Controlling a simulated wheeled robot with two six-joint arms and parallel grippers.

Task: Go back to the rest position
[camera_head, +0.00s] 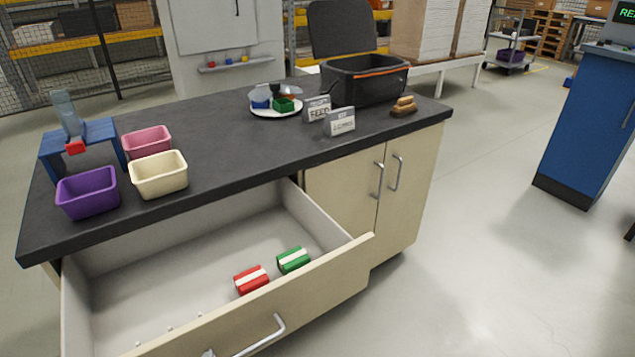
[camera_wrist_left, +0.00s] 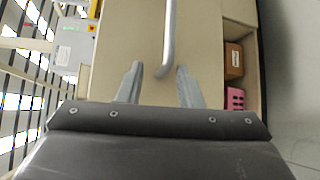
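In the head view, a wide drawer (camera_head: 200,258) of the workbench stands pulled open. A red-and-white block (camera_head: 251,280) and a green-and-white block (camera_head: 293,260) lie inside it near the front wall. The drawer's metal handle (camera_head: 270,335) shows at the bottom edge. In the left wrist view, my left gripper (camera_wrist_left: 158,69) is open, its two fingers apart. A metal handle (camera_wrist_left: 168,40) on a beige panel shows beyond and between the fingertips; I cannot tell whether they touch. Nothing is held. My right gripper is in neither view.
The dark worktop (camera_head: 215,150) carries purple (camera_head: 88,193), cream (camera_head: 158,174) and pink (camera_head: 147,142) bins, a blue stand (camera_head: 80,140), a plate of parts (camera_head: 275,107), two signs and a black box (camera_head: 365,80). A blue cabinet (camera_head: 590,120) stands right; floor between is clear.

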